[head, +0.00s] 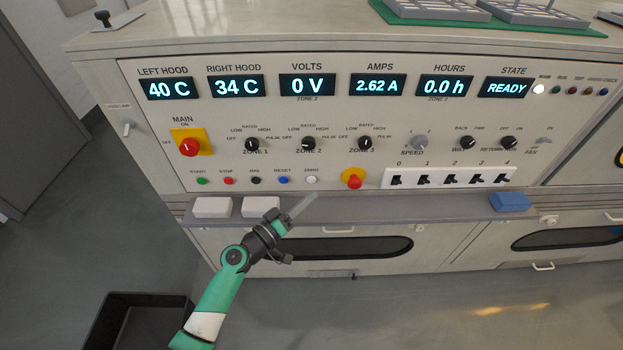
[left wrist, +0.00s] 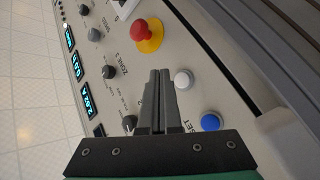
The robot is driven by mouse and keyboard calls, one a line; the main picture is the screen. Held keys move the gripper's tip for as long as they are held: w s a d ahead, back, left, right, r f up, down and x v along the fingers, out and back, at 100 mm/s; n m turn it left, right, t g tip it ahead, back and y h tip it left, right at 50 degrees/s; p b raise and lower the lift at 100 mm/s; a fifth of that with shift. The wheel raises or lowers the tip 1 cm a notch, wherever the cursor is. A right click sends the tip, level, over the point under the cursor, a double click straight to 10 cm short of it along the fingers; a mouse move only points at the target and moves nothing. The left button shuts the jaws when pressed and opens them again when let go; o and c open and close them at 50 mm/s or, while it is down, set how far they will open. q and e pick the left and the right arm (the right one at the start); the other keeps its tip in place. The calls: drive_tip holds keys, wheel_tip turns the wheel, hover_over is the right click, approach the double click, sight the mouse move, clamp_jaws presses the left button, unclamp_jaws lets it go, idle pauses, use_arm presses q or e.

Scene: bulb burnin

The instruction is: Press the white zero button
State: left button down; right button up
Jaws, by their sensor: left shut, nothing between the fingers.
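The white zero button (head: 311,180) is at the right end of the row of small buttons on the control panel. It shows in the left wrist view (left wrist: 183,79) just right of the fingertips. My left gripper (head: 314,199) is shut and empty, its fingertips just below the zero button in the head view. In the left wrist view the closed fingers (left wrist: 160,74) lie over the panel beside the button. I cannot tell whether they touch the panel. My right gripper is not in view.
The blue reset button (head: 284,180) is left of the zero button. A red emergency knob on a yellow base (head: 353,179) is to its right. A ledge (head: 400,207) runs below with white blocks (head: 212,207) and a blue block (head: 510,201). The state display (head: 506,89) reads READY.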

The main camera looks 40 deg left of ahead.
use_arm(q)
drive_tip(key=shift+s+d, duration=0.85)
